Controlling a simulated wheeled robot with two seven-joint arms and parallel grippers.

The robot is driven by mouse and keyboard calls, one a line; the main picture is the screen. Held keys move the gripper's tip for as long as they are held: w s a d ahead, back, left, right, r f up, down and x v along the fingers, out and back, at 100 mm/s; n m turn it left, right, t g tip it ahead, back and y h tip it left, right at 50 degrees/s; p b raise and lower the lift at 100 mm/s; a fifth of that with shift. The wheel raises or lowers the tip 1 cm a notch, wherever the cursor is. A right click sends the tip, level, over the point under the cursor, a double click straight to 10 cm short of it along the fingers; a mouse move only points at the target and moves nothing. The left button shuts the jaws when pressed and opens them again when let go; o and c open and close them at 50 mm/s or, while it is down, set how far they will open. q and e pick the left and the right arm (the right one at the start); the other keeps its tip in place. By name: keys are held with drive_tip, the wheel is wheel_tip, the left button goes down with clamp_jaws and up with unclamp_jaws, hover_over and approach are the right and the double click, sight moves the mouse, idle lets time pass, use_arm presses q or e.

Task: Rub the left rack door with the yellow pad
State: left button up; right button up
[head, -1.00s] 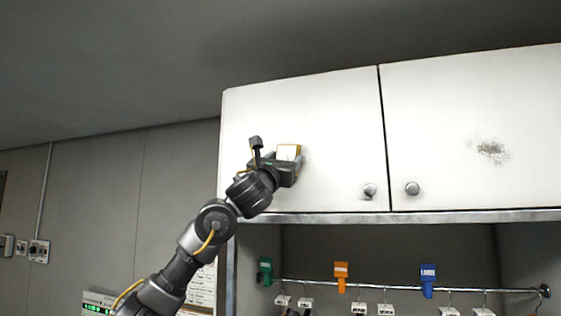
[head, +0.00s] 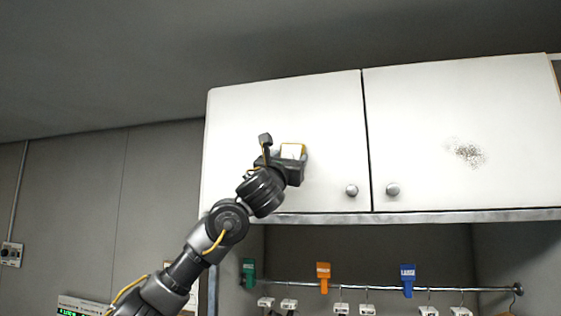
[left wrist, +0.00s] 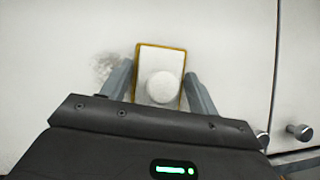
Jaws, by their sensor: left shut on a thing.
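The left rack door (head: 235,120) is white with a round knob at its lower right. My left gripper (head: 290,160) is in front of its middle. It is shut on the yellow pad (head: 293,150), which has a white back and yellow edges. In the left wrist view the pad (left wrist: 160,60) shows between the two fingers, with a round white knob on its back. The pad is at the door face; whether it touches cannot be told. A grey smudge (left wrist: 104,66) shows on the door left of the pad. My right gripper is not in view.
The right rack door (head: 430,110) has a dark speckled stain (head: 467,153). Below the doors, a rail (head: 380,288) carries green, orange and blue clips and several hangers. The door knobs (head: 352,190) stick out near the shared edge.

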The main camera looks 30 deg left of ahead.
use_arm(q)
drive_tip(key=shift+w+d, duration=0.2)
drive_tip(key=shift+d, duration=0.35)
drive_tip(key=shift+s+a+b, duration=0.2)
drive_tip(key=shift+s+a, duration=0.1)
drive_tip(key=shift+a, duration=0.6)
drive_tip(key=shift+s+a+b, duration=0.15)
drive_tip(key=shift+s+a, duration=0.15)
drive_tip(key=shift+a, duration=0.6)
drive_tip(key=shift+a, duration=0.1)
drive_tip(key=shift+s+a, duration=0.3)
drive_tip(key=shift+a, duration=0.5)
drive_tip(key=shift+s+a, duration=0.3)
drive_tip(key=shift+a, duration=0.45)
drive_tip(key=shift+a, duration=0.15)
